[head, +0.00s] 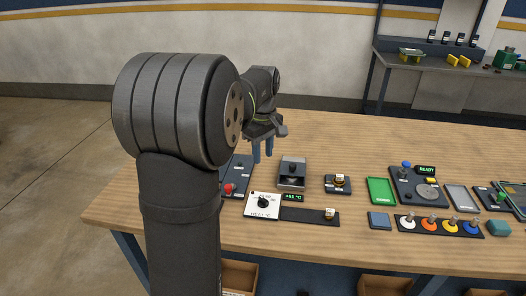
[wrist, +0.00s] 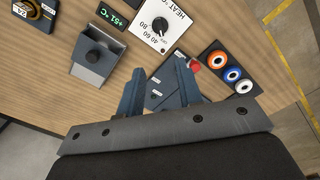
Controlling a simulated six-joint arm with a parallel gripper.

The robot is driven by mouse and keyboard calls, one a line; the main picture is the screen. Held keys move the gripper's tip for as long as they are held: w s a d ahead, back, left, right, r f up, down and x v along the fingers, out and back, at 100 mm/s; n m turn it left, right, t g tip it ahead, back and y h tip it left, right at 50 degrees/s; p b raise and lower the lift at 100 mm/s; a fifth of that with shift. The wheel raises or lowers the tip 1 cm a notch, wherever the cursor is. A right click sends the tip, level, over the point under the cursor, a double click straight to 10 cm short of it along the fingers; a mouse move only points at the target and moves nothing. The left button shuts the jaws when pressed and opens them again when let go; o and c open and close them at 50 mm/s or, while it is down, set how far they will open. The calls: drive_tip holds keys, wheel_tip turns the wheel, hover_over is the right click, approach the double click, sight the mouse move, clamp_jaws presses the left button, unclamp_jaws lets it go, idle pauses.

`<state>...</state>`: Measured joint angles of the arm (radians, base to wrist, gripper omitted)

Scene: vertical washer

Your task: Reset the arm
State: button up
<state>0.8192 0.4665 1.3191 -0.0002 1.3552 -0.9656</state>
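My gripper (head: 262,151) hangs above the left part of the wooden table (head: 330,145), fingers pointing down. In the wrist view (wrist: 160,78) its two dark blue fingers stand apart with nothing held between them. Beyond the gap lies a dark panel (wrist: 157,96) with a red knob (wrist: 192,64), apart from the fingers; the panel (head: 240,174) is partly hidden behind my arm in the head view.
A drawer box (head: 292,173), a white heat dial (head: 263,204) and a +51 °C display (head: 294,197) are nearby. A tray of coloured rings (wrist: 229,73) shows in the wrist view. Several panels and coloured knobs fill the right. The table's back strip is clear.

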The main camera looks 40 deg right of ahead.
sight(263, 198)
idle(0.3)
wheel_tip(263, 198, down, 18)
drive_tip(key=shift+r, duration=0.25)
idle(0.3)
drive_tip(key=shift+f, duration=0.1)
drive_tip(key=m, duration=1.4)
idle(2.3)
idle(0.3)
